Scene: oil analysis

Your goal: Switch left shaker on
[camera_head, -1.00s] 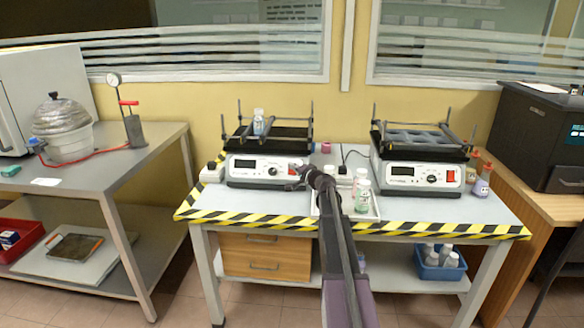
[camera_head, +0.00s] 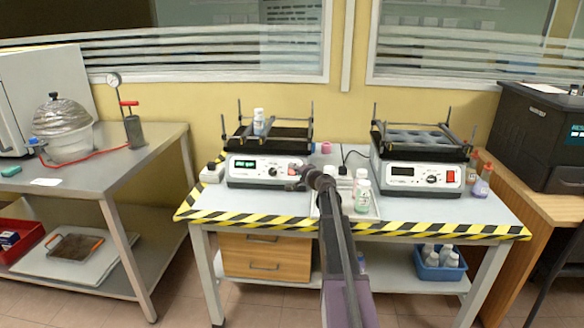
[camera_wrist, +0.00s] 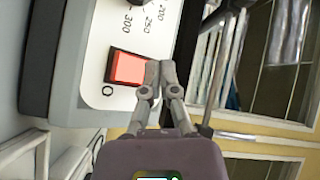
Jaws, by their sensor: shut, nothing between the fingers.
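The left shaker (camera_head: 236,180) is a white box with a black platform on top, at the left of the striped table. Its small display (camera_head: 245,164) glows green. The fingers hold nothing. A white bottle (camera_head: 259,121) stands on the left shaker's platform.
The right shaker (camera_head: 400,185) stands beside it with a dark display and its own red switch (camera_head: 450,177). Bottles on a white tray (camera_head: 371,213) stand between and in front of the shakers, close to my arm. More bottles (camera_head: 482,184) stand at the right.

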